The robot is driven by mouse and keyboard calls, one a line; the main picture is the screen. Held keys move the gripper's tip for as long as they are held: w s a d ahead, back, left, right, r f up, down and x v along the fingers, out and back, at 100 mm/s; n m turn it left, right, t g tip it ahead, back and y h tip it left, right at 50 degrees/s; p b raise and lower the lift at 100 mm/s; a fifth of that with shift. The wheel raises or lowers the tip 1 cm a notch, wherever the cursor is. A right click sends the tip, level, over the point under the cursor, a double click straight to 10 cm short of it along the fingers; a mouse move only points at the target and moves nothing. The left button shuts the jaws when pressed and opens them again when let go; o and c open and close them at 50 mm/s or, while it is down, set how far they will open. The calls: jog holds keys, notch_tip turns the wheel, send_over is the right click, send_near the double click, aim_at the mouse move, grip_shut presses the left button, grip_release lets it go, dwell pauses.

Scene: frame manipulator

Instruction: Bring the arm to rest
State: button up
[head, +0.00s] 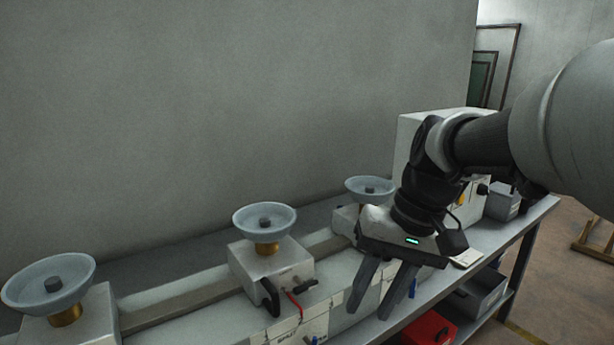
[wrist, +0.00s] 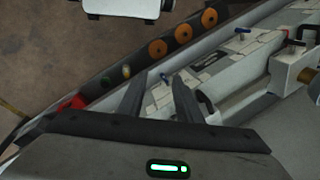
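My gripper (head: 369,313) hangs from the arm at the right of the head view, in front of the bench, with its fingers pointing down. The two dark fingers are parted and nothing shows between them. In the wrist view the gripper (wrist: 158,76) also has a clear gap between its fingers, above the edge of the bench. The fingers and wrist hide part of the bench and of the fixture behind them.
A long bench carries three pale dishes on brass posts: left (head: 48,282), middle (head: 264,219) and right (head: 370,186). A white cabinet (head: 415,130) stands behind my arm. A red bin (head: 430,329) and a grey bin (head: 478,294) sit below.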

jog(key=s+d+t+h, duration=0.3)
jog(key=s+d+t, duration=0.15)
jog(key=s, duration=0.45)
notch_tip(320, 180, up, 13)
jog(key=p, duration=1.3)
jog(key=shift+a+n+t, duration=0.3)
jog(key=shift+t, duration=0.05)
